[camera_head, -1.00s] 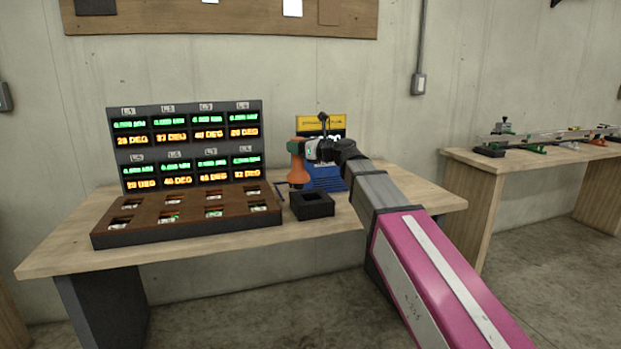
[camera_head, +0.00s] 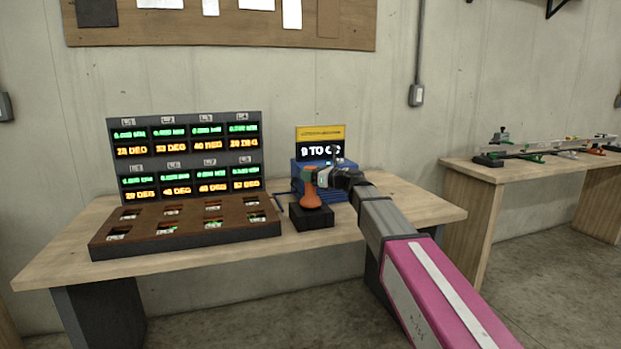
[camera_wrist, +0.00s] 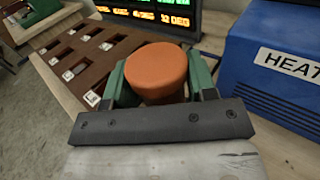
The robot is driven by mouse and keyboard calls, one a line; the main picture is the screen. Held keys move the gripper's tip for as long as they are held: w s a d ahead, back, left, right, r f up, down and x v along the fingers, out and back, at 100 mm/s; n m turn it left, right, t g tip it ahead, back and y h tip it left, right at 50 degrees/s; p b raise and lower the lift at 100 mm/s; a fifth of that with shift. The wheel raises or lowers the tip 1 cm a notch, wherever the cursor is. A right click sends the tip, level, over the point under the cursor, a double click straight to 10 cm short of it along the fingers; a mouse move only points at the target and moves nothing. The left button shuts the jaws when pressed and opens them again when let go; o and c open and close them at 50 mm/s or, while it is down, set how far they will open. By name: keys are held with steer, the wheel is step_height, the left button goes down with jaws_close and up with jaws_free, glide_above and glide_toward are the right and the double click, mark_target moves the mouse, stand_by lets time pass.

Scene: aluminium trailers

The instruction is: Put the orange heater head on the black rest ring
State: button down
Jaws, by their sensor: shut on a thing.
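The orange heater head (camera_head: 310,198) is upright over the black rest ring (camera_head: 311,216) in the head view. Its lower end meets the ring's top opening; I cannot tell whether its weight rests there. My gripper (camera_head: 318,178) is shut on the heater head from the right, near its top. In the wrist view the round orange top of the heater head (camera_wrist: 157,70) sits between my two green fingers (camera_wrist: 160,82). The rest ring is hidden in the wrist view.
A blue heater box (camera_head: 322,180) with a lit display stands just behind the ring. A brown tray (camera_head: 185,222) with several slots and a display panel (camera_head: 187,155) are to the left. The wooden table (camera_head: 250,258) is clear in front.

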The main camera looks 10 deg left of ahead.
steer(key=shift+f, duration=0.55)
steer(key=shift+c, duration=2.2)
jaws_free()
steer(key=shift+f, duration=0.1)
steer(key=v, duration=1.2)
